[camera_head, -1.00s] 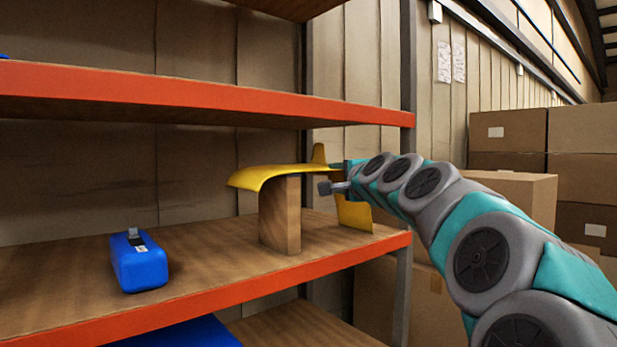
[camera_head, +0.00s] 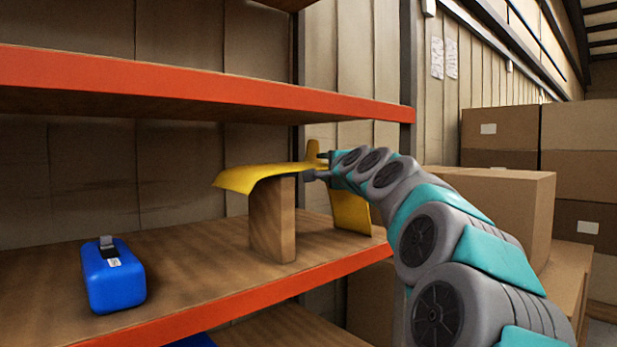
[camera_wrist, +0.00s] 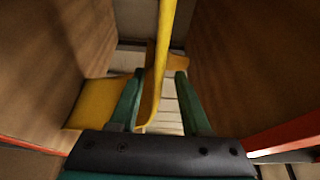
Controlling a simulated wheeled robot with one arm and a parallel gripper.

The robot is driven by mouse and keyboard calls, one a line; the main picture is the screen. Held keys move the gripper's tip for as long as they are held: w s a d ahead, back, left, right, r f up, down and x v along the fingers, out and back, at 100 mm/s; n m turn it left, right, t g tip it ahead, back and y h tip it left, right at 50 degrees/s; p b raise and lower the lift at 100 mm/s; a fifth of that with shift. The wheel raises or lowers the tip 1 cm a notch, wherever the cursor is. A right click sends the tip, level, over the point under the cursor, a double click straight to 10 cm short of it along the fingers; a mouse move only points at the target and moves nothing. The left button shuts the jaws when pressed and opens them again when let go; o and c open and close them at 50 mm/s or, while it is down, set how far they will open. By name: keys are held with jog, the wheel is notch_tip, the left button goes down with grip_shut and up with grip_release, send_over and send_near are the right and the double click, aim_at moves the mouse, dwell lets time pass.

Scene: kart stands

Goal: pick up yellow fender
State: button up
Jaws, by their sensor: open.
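The yellow fender (camera_head: 252,177) is a curved sheet lying over an upright wooden block (camera_head: 272,222) on the middle shelf. One end hangs down at the right, behind my arm, which hides part of the fender. My gripper (camera_head: 318,165) is at the fender's right part, above the shelf. In the wrist view, my gripper (camera_wrist: 160,76) is open, with one green finger on each side of the fender's narrow yellow edge (camera_wrist: 163,50). The edge runs between the fingers; whether either finger touches it, I cannot tell.
A blue case (camera_head: 114,276) sits on the same shelf at the left. An orange-edged shelf (camera_head: 200,88) lies close above the fender. Cardboard boxes (camera_head: 490,205) are stacked to the right beyond my arm. The shelf between case and block is clear.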

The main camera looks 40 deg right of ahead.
jog(key=x, duration=0.3)
jog(key=shift+w+a+r, duration=0.1)
jog(key=shift+w, duration=0.05)
grip_shut()
dwell(1.3)
